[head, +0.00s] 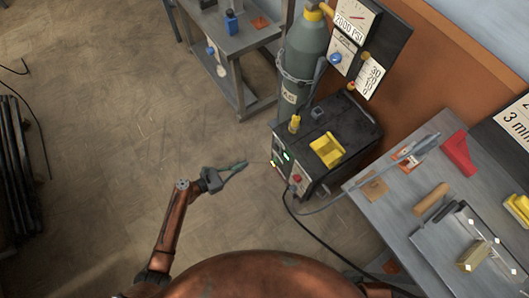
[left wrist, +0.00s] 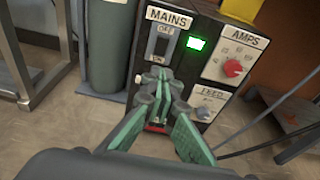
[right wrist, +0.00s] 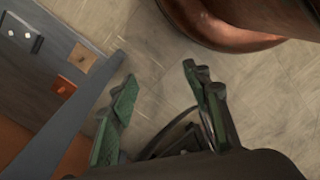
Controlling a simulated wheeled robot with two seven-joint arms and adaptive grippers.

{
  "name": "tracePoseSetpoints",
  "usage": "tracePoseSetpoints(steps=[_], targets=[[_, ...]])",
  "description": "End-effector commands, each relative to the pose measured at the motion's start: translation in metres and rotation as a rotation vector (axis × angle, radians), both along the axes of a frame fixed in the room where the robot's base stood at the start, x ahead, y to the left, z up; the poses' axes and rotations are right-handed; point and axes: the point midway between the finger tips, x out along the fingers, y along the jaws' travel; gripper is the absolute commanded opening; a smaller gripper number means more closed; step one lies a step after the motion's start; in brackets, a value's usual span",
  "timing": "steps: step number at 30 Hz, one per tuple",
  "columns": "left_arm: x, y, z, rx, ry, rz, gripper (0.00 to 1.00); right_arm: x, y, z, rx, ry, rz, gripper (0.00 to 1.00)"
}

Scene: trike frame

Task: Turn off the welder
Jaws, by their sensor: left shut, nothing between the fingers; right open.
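The welder (head: 318,172) is a dark box standing on the floor. Its front panel (left wrist: 212,62) carries a MAINS switch (left wrist: 161,46) with an OFF mark at its top, a lit green display (left wrist: 196,43), a red AMPS knob (left wrist: 233,68) and a FEED knob (left wrist: 204,113). My left gripper (head: 244,164) is shut and empty, pointing at the panel. My right gripper (right wrist: 160,80) is open and empty, above the floor.
A gas cylinder (head: 303,55) is chained behind the welder. A yellow tray (head: 327,149) sits on top of the welder. A workbench (head: 365,205) with tools is at right, and a grey table (head: 240,42) at the back. A black cable runs from the welder.

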Motion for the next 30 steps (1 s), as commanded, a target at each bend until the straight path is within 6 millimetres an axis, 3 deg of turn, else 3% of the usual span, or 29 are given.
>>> tracePoseSetpoints(steps=[14,30], targets=[[0.006,-0.010,-0.005,-0.005,0.004,-0.001,0.00,0.005,0.004,-0.010,0.012,-0.018,0.004,0.44],[0.062,-0.088,-0.023,-0.003,0.003,-0.001,0.00,0.065,0.049,-0.081,0.134,-0.270,0.008,0.44]])
